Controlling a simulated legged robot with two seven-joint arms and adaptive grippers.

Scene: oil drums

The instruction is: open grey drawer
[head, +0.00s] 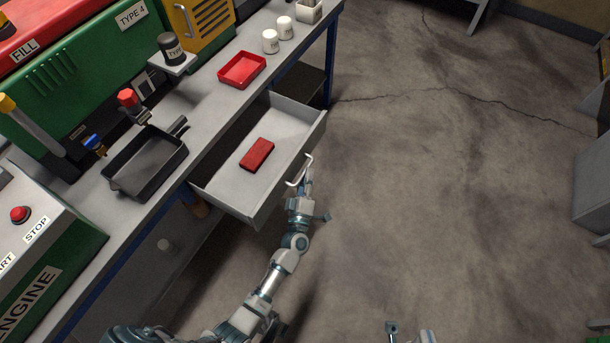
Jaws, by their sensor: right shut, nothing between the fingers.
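The grey drawer (225,192) is pulled out from under the workbench, and its inside shows. A white bar handle (300,172) is on its front. My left gripper (304,188) is at the handle, on the outer side of the drawer front. Its fingers are small and partly hidden, so I cannot tell whether they are closed around the bar. My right gripper (408,333) is only partly in view at the bottom edge, shut and empty, well away from the drawer.
A red block (257,154) lies in the drawer. On the bench (208,98) are a red tray (242,70), a black pan (130,175) and white jars (270,41). A green machine (85,75) stands behind. The floor (450,190) to the right is clear.

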